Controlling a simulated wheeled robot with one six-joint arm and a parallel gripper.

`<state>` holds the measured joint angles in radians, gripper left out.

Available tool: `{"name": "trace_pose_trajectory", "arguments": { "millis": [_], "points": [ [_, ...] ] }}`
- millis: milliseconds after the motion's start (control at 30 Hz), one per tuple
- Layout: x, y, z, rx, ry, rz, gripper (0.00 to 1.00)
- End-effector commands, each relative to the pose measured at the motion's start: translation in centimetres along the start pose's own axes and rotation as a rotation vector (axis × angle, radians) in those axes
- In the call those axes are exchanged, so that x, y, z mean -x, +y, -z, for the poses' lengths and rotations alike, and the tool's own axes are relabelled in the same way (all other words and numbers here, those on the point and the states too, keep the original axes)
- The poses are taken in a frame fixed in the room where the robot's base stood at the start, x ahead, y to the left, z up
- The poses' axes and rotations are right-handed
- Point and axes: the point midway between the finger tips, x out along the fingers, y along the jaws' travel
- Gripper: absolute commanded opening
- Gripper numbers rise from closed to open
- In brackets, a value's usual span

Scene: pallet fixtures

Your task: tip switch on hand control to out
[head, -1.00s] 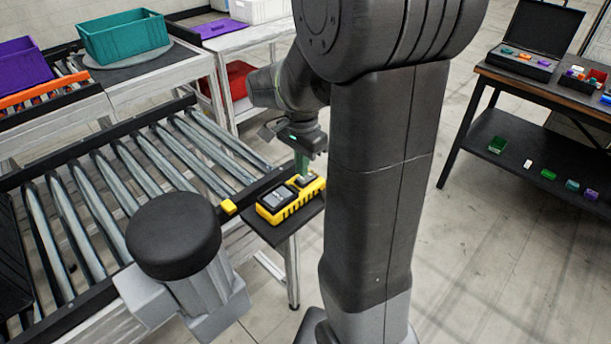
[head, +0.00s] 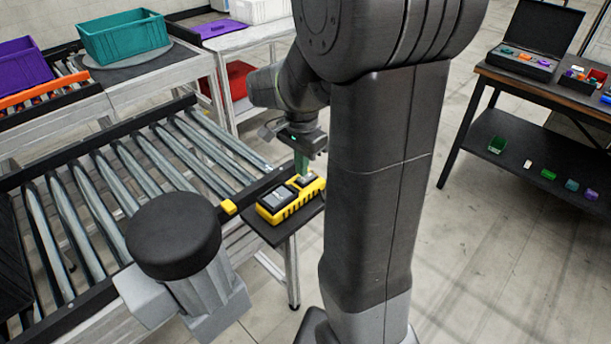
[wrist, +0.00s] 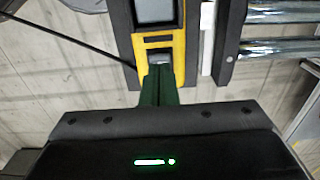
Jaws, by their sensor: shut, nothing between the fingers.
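The hand control (head: 290,203) is a yellow and black box with a dark screen, lying on a small dark shelf at the end of the roller conveyor. It also shows at the top of the wrist view (wrist: 141,43). Its switch (wrist: 159,58) is a grey piece in a dark recess below the screen, partly hidden by my fingers. My gripper (head: 303,172) has green fingers, closed together and pointing down at the switch end of the control. In the wrist view the fingertips (wrist: 158,70) are at the switch; I cannot tell whether they touch it.
A dark round-topped post (head: 173,235) stands in front. A side table (head: 550,75) with small parts is at right, with open floor between.

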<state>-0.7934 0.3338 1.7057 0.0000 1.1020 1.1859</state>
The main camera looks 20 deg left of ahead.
Motion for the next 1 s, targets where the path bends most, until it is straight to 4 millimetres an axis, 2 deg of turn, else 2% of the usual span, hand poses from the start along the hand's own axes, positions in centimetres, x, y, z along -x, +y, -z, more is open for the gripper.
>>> {"name": "trace_pose_trajectory", "arguments": {
  "millis": [1000],
  "points": [
    [-1.1,0.0,0.0,0.0,0.0,0.0,0.0]
  ]
}}
